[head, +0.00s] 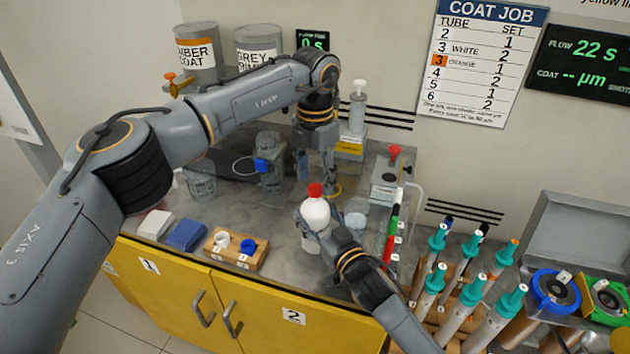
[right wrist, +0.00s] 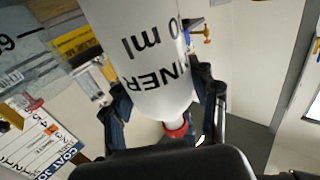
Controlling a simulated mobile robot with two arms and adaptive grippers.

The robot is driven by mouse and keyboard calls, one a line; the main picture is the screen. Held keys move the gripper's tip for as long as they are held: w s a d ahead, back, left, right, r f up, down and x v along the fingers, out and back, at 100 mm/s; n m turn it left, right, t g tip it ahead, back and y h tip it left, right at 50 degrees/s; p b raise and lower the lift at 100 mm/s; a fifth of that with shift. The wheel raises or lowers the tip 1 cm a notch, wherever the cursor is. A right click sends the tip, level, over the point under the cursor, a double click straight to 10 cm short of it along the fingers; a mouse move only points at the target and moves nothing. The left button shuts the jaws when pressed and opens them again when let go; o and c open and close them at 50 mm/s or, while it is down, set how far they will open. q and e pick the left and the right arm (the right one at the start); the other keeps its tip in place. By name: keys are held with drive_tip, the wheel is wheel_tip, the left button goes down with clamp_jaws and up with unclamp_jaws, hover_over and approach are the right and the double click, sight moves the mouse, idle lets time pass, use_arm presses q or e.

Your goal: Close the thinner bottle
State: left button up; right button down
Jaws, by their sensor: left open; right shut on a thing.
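The thinner bottle (head: 315,217) is white and stands upright at the middle of the bench in the head view. Its red cap (head: 314,190) sits on top of the neck; I cannot tell how tightly. My right gripper (head: 318,234) is shut around the bottle's body. The right wrist view shows the bottle (right wrist: 140,45) between its fingers, with black lettering upside down and the red cap (right wrist: 177,129) at the lower end. My left gripper (head: 317,178) is open, pointing down just above and behind the cap. Its fingertips are partly hard to make out.
A wooden block (head: 228,258) holds a white and a blue cap at the front left. A grey device with a red knob (head: 394,152) stands behind right. A rack of teal-topped tools (head: 436,276) is at the right. A pump bottle (head: 357,115) stands behind.

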sight(322, 224)
use_arm(q)
wheel_tip(322, 224, up, 10)
drive_tip(key=shift+r, duration=0.15)
use_arm(e)
drive_tip(key=shift+c, duration=1.5)
unclamp_jaws()
drive_tip(key=v, duration=0.7)
drive_tip(key=shift+s+d, duration=0.15)
drive_tip(key=shift+s, duration=0.1)
